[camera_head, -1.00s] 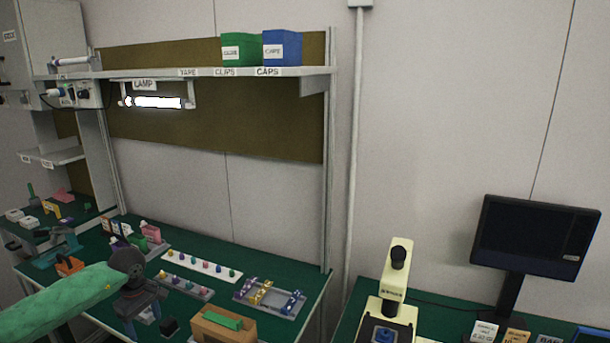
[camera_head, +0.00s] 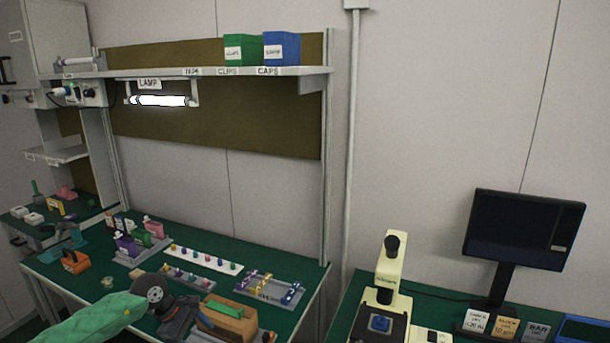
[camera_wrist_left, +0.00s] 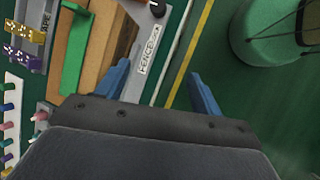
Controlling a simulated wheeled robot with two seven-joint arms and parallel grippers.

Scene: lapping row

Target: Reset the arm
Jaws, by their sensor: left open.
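My left gripper (camera_wrist_left: 160,88) is open in the left wrist view, its two blue fingers spread apart with nothing seen between them but the bench edge below. In the head view my left arm, in a green sleeve, comes in at the lower left, and its wrist is beside a brown wooden block (camera_head: 228,324) with a green bar (camera_head: 225,309) on top. The block also shows in the wrist view (camera_wrist_left: 99,45), to the left of the fingers. The fingertips are hard to make out in the head view. My right gripper is in neither view.
A grey rack with yellow and purple clips (camera_head: 268,288) and a white strip with coloured knobs (camera_head: 203,260) lie on the green bench. A microscope (camera_head: 388,270) and a monitor (camera_head: 522,232) stand at right. A green stool (camera_wrist_left: 275,30) is beyond the bench edge.

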